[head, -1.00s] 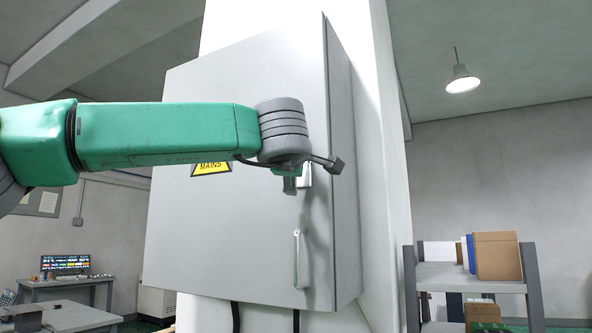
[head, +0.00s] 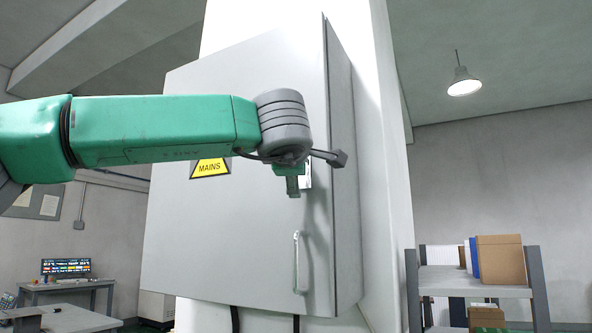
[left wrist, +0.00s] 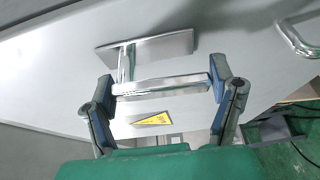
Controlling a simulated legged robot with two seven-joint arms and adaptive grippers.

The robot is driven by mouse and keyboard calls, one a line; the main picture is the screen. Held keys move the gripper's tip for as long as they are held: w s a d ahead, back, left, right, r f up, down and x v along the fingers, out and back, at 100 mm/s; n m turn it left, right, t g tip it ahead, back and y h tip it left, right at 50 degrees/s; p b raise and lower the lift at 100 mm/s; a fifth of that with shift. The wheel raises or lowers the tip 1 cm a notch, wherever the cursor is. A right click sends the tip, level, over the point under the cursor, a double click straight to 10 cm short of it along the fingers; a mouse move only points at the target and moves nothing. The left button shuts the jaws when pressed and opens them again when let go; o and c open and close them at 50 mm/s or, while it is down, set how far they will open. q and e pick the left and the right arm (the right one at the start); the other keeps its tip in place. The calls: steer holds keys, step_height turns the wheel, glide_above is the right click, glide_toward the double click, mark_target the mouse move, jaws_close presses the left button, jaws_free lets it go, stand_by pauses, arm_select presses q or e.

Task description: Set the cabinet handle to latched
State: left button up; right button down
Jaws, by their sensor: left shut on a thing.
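The grey cabinet (head: 240,235) hangs on a white column and its door looks closed. Its chrome handle shows best in the left wrist view, with a lever bar (left wrist: 160,84) standing out from a mounting plate (left wrist: 155,49). In the head view only a sliver of the handle plate (head: 308,174) shows behind my gripper. My left gripper (head: 293,187) is at the handle. In the left wrist view its fingers (left wrist: 164,82) are shut on the lever bar, one at each end. The bar lies roughly parallel to the plate there. My right gripper is not in view.
A fixed vertical pull bar (head: 296,262) is on the door below the handle; it also shows in the left wrist view (left wrist: 298,38). A yellow MAINS sign (head: 210,169) is on the door. A shelf with boxes (head: 475,282) stands at the right, apart from the cabinet.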

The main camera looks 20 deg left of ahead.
arm_select(q)
steer(key=shift+f, duration=0.15)
stand_by(0.7)
steer(key=o, duration=1.6)
steer(key=shift+w+a, duration=0.1)
steer(key=shift+w, duration=0.05)
steer(key=v, duration=1.1)
steer(key=shift+s, duration=0.35)
